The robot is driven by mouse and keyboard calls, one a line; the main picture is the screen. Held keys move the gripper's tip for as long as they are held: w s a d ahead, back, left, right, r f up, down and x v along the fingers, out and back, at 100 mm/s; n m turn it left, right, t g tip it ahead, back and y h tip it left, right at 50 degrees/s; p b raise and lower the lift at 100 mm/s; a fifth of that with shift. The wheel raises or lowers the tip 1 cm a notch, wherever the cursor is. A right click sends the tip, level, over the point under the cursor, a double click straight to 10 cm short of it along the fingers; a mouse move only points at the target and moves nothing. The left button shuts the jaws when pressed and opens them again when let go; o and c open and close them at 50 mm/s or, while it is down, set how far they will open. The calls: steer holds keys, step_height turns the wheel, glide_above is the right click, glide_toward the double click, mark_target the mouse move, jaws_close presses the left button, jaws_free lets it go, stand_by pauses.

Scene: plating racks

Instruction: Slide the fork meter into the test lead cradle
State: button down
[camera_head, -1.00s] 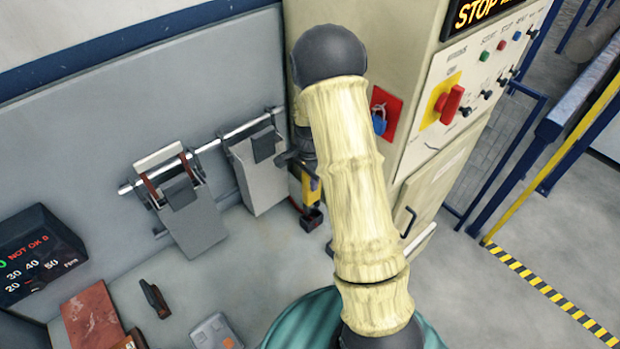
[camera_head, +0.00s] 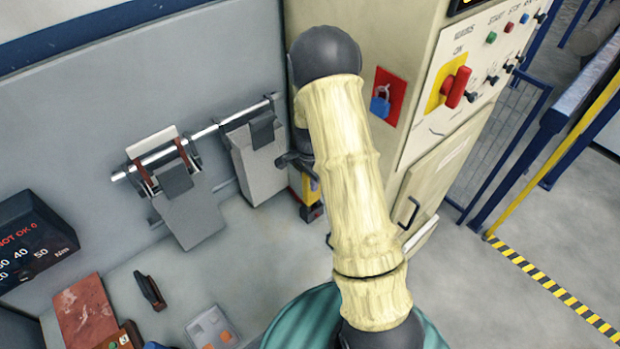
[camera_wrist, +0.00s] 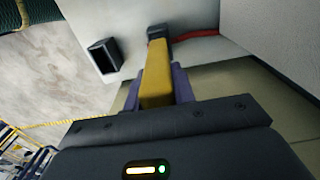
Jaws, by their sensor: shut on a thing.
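My gripper (camera_wrist: 156,88) is shut on the fork meter, a yellow bar-shaped body (camera_wrist: 157,75) with a dark grey far end (camera_wrist: 158,32). Purple finger pads show on both sides of it in the wrist view. A small black open-mouthed holder (camera_wrist: 105,60), likely the test lead cradle, stands to the left of the meter's far end, apart from it. In the head view, part of the yellow meter (camera_head: 309,188) shows beside the cabinet; my arm hides most of the gripper.
Two grey hanging holders (camera_head: 192,215) (camera_head: 262,170) are on a rail to the left. The cream cabinet (camera_head: 405,150) with a red switch is close on the right. A black display box (camera_head: 35,240) and small items lie on the bench. A red strip (camera_wrist: 195,34) shows beyond the meter.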

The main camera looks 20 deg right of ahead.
steer(key=shift+f+b, duration=0.95)
steer(key=shift+f, duration=0.65)
steer(key=c, duration=1.1)
jaws_free()
step_height(320, 180, up, 17)
steer(key=b, duration=0.4)
steer(key=shift+r, duration=0.2)
